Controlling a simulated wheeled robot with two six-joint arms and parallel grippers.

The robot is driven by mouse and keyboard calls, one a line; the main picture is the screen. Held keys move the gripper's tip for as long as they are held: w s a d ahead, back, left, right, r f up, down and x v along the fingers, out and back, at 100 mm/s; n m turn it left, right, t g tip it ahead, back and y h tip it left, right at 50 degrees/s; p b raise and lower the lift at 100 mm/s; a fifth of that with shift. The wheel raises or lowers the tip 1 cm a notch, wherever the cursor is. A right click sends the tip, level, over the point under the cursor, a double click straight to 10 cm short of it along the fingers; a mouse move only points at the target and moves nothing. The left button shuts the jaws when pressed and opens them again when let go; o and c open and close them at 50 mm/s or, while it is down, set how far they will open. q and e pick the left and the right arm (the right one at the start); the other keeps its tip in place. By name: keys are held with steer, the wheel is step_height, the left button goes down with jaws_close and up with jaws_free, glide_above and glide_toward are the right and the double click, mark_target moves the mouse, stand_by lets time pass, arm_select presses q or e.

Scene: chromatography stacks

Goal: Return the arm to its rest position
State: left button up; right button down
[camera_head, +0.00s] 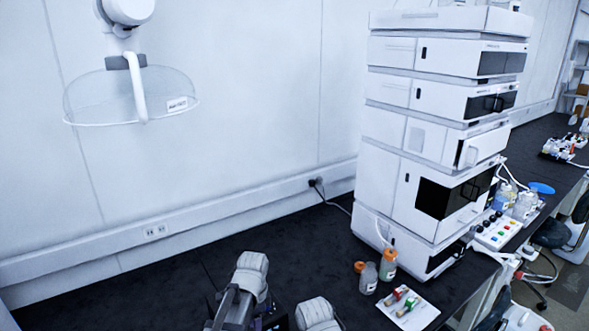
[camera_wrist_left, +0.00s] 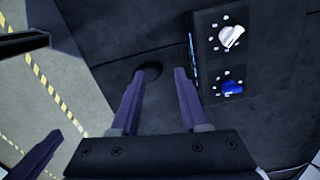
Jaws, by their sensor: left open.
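My left gripper (camera_wrist_left: 160,76) shows in the left wrist view. Its two purple fingers stand apart with nothing between them, so it is open and empty. In the head view, grey and white arm links of mine (camera_head: 240,290) show at the bottom edge, and no fingertips can be made out there. A purple, finger-like piece (camera_wrist_left: 40,156) and a dark bar (camera_wrist_left: 22,44) show at the left of the wrist view. I cannot tell whether they belong to my right gripper.
A tall white chromatography stack (camera_head: 420,185) stands on the black bench (camera_head: 120,300). Orange-capped bottles (camera_head: 388,265) and a white tray of vials (camera_head: 410,308) stand before it. A dark panel carries a white knob (camera_wrist_left: 231,37) and a blue knob (camera_wrist_left: 232,87). The bench's left part looks clear.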

arm_select(q)
steer(key=s+d+n, duration=0.5)
steer(key=s+n, duration=0.4)
steer(key=s, duration=0.5)
steer(key=shift+y, duration=0.3)
steer(key=shift+d, duration=0.1)
steer(key=shift+s, duration=0.1)
